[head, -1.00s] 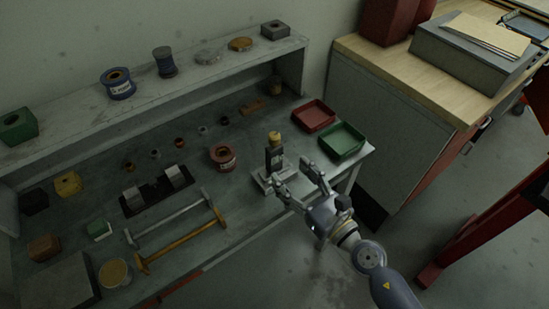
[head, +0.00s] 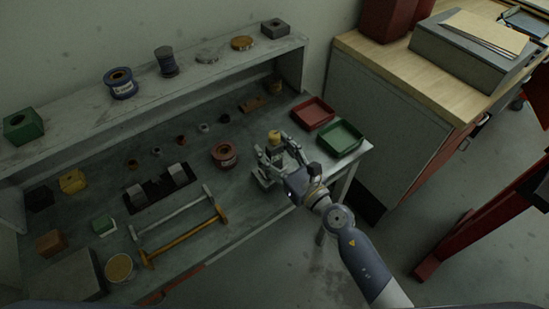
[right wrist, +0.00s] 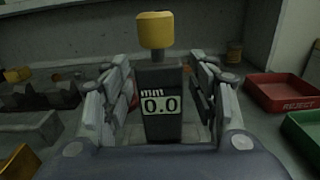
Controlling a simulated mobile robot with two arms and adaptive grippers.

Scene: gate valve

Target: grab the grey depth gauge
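The grey depth gauge is an upright dark grey block with a yellow knob (head: 274,135) on top, standing on the bench near its right end. In the right wrist view the gauge (right wrist: 161,125) faces me, with a display reading "mm 0.0". My right gripper (head: 279,152) is at the gauge, its fingers on either side of the body. In the right wrist view the right gripper (right wrist: 161,90) looks open, with narrow gaps between fingers and body. The gauge's lower part is hidden by the gripper. My left gripper is not in view.
A red tray (head: 313,113) marked REJECT and a green tray (head: 340,139) lie right of the gauge. A red-brown spool (head: 225,155) stands to its left. Silver (head: 172,212) and yellow (head: 182,238) bars lie further left. A raised shelf (head: 190,75) runs along the back.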

